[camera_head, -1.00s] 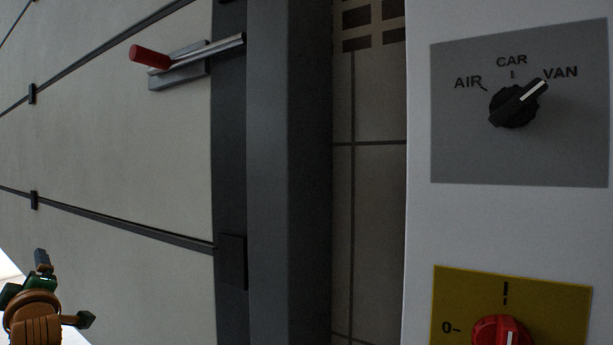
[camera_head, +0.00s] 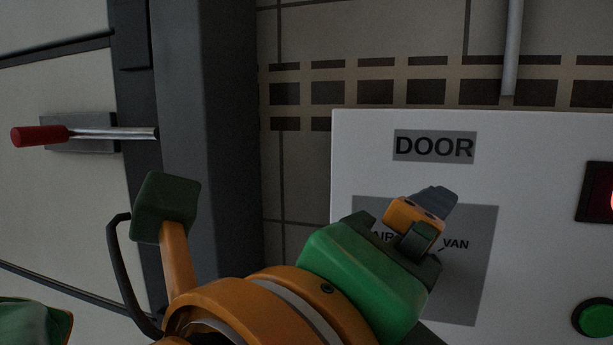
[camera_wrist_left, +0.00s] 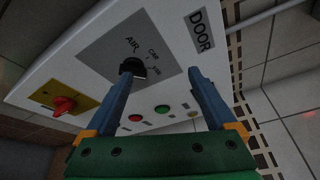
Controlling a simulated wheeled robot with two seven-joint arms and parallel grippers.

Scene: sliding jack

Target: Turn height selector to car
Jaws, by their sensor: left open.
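The height selector (camera_wrist_left: 134,68) is a black knob on a grey plate marked AIR, CAR and VAN, seen in the left wrist view. One finger partly covers it there, and its pointer direction is not clear. In the head view the gripper hides the knob, while its grey plate (camera_head: 470,290) shows around the gripper. My left gripper (camera_wrist_left: 162,76) is open in front of the panel. The knob lies near the tip of its left-hand finger in the wrist view, not centred between the fingers; contact cannot be told. The left gripper also shows in the head view (camera_head: 440,200).
The white panel (camera_head: 365,150) carries a DOOR label (camera_head: 434,146), a green button (camera_head: 597,318) and a red display (camera_head: 600,192). A red rotary switch (camera_wrist_left: 64,105) sits on a yellow plate. A red-handled lever (camera_head: 40,135) is on the door at left.

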